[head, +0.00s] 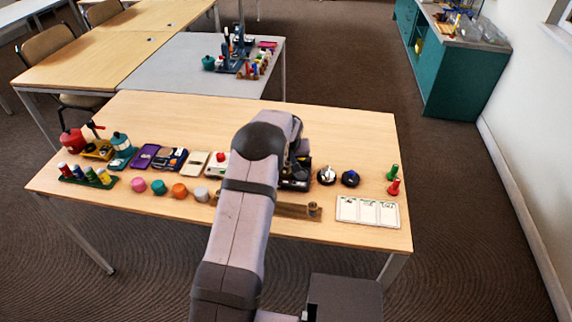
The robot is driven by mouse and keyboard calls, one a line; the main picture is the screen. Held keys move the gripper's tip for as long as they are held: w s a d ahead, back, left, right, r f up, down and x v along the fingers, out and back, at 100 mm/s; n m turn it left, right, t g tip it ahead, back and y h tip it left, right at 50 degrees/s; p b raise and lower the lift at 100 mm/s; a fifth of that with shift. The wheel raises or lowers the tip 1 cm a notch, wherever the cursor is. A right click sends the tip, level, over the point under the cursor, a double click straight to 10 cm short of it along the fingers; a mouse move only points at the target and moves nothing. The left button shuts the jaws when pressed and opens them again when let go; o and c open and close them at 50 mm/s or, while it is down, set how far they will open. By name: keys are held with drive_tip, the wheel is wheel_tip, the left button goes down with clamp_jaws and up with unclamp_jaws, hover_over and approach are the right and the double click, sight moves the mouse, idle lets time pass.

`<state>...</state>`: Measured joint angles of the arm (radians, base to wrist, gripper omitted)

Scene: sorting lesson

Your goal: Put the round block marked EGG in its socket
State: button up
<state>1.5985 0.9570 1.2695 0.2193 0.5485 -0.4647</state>
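Several small round blocks stand in a row near the front left of the table: a pink one (138,184), a green one (158,187), an orange one (179,191) and a pale grey one (201,194). No lettering is readable, so I cannot tell which is marked EGG. A white board with three panels (368,212) lies at the front right; its marks are too small to read, and I cannot make out a socket. My arm crosses the middle of the table. Its end is by dark parts behind the forearm, and the fingers cannot be made out.
A wooden strip (298,211) lies partly behind my arm. A rack of coloured cylinders (88,177) and flat cases (172,159) fill the left. The table's back is clear.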

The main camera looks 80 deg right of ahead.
drive_tip(key=shift+r+p, duration=0.4)
drive_tip(key=shift+r, duration=0.35)
drive_tip(key=shift+f+b, duration=0.7)
drive_tip(key=shift+f, duration=0.15)
idle(1.0)
drive_tip(key=o, duration=0.7)
drive_tip(key=shift+o, duration=0.2)
drive_tip(key=shift+r, duration=0.15)
drive_tip(key=p+v, duration=0.5)
drive_tip(key=v, duration=0.6)
drive_tip(key=shift+p, duration=0.4)
drive_tip(key=shift+r, duration=0.1)
drive_tip(key=shift+r+p, duration=2)
drive_tip(key=shift+r, duration=0.85)
